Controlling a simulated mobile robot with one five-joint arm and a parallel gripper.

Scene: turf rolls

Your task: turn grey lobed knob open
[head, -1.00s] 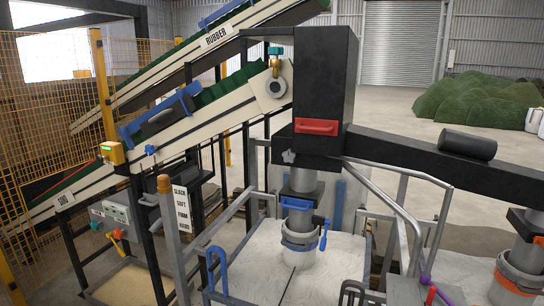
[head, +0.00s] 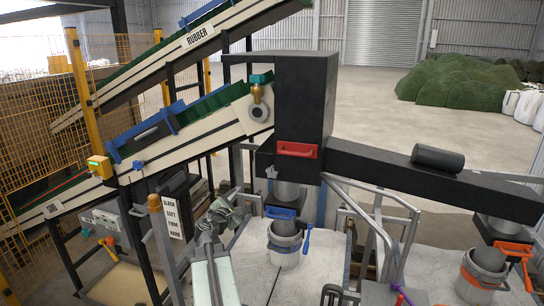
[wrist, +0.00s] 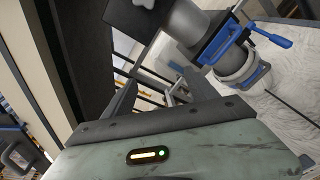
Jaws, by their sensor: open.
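The grey lobed knob (head: 271,172) is small and sits at the lower left of the black housing (head: 305,100), above the blue-clamped spout. In the wrist view the pale knob (wrist: 143,4) is cut by the top edge, on the dark housing face. My gripper (head: 236,198) is raised left of and below the knob in the head view, apart from it. In the wrist view my gripper (wrist: 160,85) has its two dark fingers spread with nothing held between them. The knob lies beyond the fingertips.
A grey spout with a blue clamp (head: 283,213) and blue lever (head: 307,238) hangs below the housing over a white bag (head: 287,257). Grey rails (head: 375,205) stand to the right.

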